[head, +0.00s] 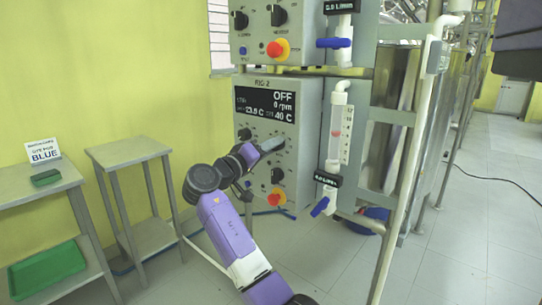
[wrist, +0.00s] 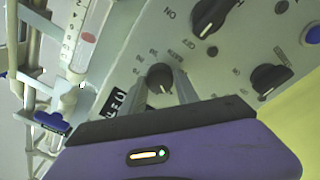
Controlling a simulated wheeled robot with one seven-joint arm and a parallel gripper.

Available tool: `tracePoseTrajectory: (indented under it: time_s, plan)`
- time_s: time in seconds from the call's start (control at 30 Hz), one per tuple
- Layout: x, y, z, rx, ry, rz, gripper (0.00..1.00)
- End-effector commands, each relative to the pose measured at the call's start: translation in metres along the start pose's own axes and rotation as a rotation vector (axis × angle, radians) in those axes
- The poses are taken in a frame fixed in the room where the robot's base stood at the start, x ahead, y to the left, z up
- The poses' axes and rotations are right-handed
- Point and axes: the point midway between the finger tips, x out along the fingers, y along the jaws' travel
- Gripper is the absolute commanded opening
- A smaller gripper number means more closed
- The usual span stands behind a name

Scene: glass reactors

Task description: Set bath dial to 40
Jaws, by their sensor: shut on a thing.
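The bath dial (wrist: 159,76) is a small dark round knob on the grey control panel, with small temperature marks around it in the wrist view. My gripper (wrist: 163,88) has one finger on each side of the knob and is shut on it. In the head view my gripper (head: 272,144) reaches the front of the RIG 2 box (head: 311,140) and hides the dial. The dark display (head: 265,104) reads OFF, 0 rpm, about 23.9 C, and a second value of 40 C.
Larger black knobs (wrist: 212,14) (wrist: 270,78) sit near the dial on the same panel. A glass tube with a blue valve (head: 320,207) stands close on the right. Small tables (head: 128,148) stand at left.

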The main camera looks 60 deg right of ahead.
Motion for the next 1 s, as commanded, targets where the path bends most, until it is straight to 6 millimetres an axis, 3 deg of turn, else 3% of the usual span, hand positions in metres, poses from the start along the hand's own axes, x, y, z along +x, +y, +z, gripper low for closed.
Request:
tracePoseTrajectory:
  time_s: [0.57,0.6,0.7,1.0]
  plan:
    - [-0.0001,-0.0011,0.0014,0.035,-0.006,0.001,0.00]
    - [-0.0001,-0.0011,0.0015,0.035,-0.006,0.001,0.39]
    - [-0.0001,-0.0010,0.0013,0.034,-0.005,0.001,0.58]
    - [-0.0004,-0.0004,0.0003,0.035,-0.003,0.002,0.58]
